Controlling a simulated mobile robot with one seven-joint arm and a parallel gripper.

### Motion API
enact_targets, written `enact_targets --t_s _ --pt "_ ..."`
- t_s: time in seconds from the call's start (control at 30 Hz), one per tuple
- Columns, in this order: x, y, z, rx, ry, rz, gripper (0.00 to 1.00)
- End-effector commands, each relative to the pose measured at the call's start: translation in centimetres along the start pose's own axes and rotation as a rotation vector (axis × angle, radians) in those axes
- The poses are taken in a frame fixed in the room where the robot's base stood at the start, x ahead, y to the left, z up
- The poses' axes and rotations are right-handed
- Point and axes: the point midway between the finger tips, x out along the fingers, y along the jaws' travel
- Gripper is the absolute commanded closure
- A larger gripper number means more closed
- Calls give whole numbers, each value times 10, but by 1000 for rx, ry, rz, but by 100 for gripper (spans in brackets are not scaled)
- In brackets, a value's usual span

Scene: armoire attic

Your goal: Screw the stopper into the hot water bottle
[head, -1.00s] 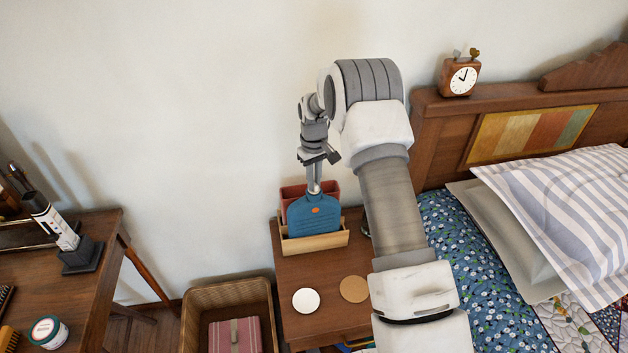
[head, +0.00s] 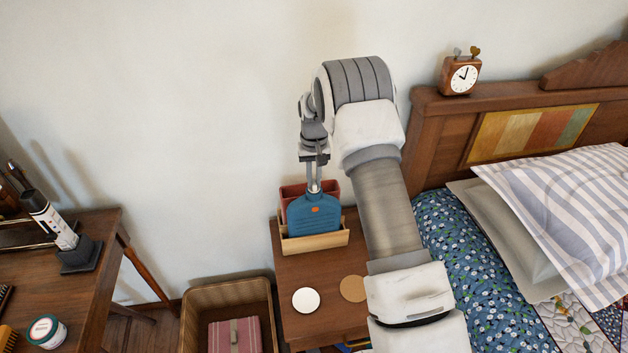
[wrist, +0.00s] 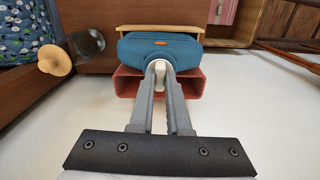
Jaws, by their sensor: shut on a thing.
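The blue hot water bottle (head: 314,214) stands upright in a wooden holder (head: 316,243) on the bedside table, neck upward. In the wrist view the bottle (wrist: 130,48) shows from above with an orange mark on its front. My gripper (head: 314,186) points down over the bottle's neck. In the wrist view my gripper (wrist: 160,74) is shut on the pale stopper (wrist: 160,58), which sits at the neck opening. The fingers partly hide the stopper, and I cannot tell how deep its thread is in the neck.
A red container (head: 293,192) stands behind the bottle.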

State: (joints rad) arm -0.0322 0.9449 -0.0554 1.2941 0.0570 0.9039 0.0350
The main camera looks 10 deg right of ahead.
Motion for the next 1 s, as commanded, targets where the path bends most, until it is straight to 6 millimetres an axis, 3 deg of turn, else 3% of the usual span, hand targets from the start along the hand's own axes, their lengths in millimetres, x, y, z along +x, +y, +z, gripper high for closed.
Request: enact_targets --t_s 0.3,0.73,1.0 --pt "0 -1 0 354 1 0 100" --pt "0 0 0 426 1 0 100" --pt "-1 0 0 768 1 1 100"
